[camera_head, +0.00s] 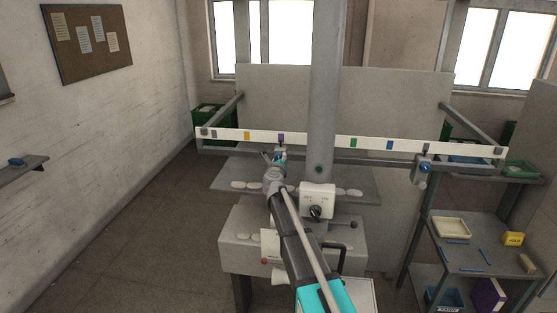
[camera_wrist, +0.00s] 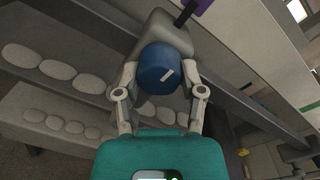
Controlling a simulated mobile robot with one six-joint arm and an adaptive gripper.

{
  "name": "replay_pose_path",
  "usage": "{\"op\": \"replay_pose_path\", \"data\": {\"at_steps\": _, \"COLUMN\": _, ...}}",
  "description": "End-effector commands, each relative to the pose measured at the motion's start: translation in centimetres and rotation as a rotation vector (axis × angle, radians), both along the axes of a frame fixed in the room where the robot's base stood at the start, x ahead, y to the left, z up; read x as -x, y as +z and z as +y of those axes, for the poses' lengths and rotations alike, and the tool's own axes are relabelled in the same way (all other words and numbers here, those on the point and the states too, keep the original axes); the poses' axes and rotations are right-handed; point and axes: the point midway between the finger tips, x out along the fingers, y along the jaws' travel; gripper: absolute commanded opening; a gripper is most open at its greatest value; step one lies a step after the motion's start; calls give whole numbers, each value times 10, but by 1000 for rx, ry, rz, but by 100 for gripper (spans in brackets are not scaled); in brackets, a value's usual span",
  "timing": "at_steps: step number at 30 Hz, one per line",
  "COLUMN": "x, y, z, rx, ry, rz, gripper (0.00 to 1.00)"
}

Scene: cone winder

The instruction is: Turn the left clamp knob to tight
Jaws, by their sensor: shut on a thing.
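The left clamp knob (camera_wrist: 160,69) is a blue round knob with a short pale mark on its face, seen in the wrist view. It sits on a grey clamp body (camera_wrist: 165,28) on the rail. My gripper (camera_wrist: 160,95) has one finger on each side of the knob and is shut on it. In the head view my gripper (camera_head: 275,165) is at the rail under the purple tag, and only a little of the blue knob (camera_head: 281,155) shows past it. A second clamp with a blue knob (camera_head: 424,168) hangs on the right of the rail, apart from my gripper.
The white rail (camera_head: 330,141) with coloured tags runs across the machine. A grey column (camera_head: 325,85) stands just right of my gripper. A control box with a black switch (camera_head: 317,204) is below. Pale oval pads (camera_wrist: 55,69) lie on the shelves. A shelf unit (camera_head: 480,255) stands right.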

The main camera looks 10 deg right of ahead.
Motion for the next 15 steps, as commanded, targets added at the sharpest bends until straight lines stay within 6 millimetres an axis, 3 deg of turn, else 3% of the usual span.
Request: {"op": "replay_pose_path", "data": {"at_steps": 15, "x": 0, "y": 1, "z": -1, "rx": 457, "ry": -3, "rz": 148, "gripper": 4}}
